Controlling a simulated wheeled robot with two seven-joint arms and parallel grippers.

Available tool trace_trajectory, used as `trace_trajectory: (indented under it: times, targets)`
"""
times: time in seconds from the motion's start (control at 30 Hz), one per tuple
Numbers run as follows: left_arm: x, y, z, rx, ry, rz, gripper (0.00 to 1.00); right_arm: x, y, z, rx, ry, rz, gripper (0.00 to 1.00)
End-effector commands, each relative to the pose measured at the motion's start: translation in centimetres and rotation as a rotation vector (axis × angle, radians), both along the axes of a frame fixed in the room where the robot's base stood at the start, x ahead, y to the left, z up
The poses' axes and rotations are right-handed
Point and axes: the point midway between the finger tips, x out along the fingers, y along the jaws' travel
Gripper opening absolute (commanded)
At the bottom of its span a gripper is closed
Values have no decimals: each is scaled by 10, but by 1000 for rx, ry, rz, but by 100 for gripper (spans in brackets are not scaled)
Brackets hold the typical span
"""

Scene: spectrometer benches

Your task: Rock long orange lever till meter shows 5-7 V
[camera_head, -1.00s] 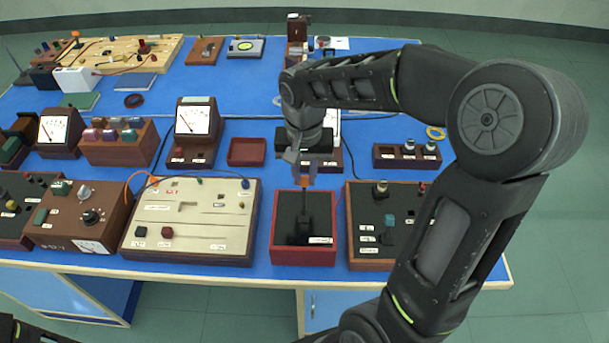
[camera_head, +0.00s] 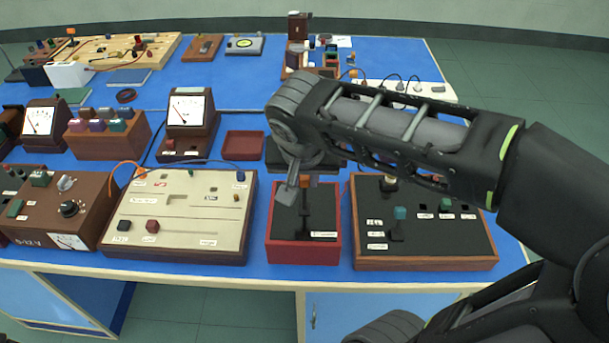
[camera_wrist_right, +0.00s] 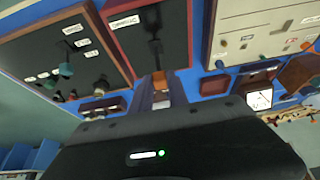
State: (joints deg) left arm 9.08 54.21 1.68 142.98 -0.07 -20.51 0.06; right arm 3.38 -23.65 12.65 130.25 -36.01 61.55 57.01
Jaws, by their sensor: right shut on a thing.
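The long lever (camera_head: 304,208) has a dark shaft and an orange tip. It stands in a red-walled box (camera_head: 302,252) with a black top, at the front middle of the bench. My right gripper (camera_head: 298,185) is shut on the orange tip, which also shows in the wrist view (camera_wrist_right: 158,78) between the fingers. In the head view, my wrist mostly hides the dark unit directly behind the box, and no dial shows on it. A dial meter (camera_head: 189,110) stands farther left; its exact reading is too small to tell. My left gripper is out of view.
A cream board (camera_head: 183,213) with a wire stands left of the lever box, close to it. A wooden-sided black panel (camera_head: 425,255) with a teal-knobbed lever stands close on the right. An empty red tray (camera_head: 243,146) lies behind. The bench's front edge is near.

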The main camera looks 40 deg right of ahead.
Motion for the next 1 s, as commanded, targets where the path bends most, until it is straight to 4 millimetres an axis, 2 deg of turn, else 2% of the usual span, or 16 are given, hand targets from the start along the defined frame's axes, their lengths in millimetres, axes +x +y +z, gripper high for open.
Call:
trace_trajectory:
  times: [0.27,0.3,0.53,0.83,1.0]
  targets:
    - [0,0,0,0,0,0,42,-2,2,-3,6,11,-1,0]
    - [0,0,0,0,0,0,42,-2,2,-3,6,11,-1,23]
    - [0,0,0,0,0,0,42,-1,1,-2,4,7,0,42]
    - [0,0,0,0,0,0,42,-1,1,0,3,4,0,42]
    - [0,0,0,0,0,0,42,-6,5,15,2,1,-1,42]
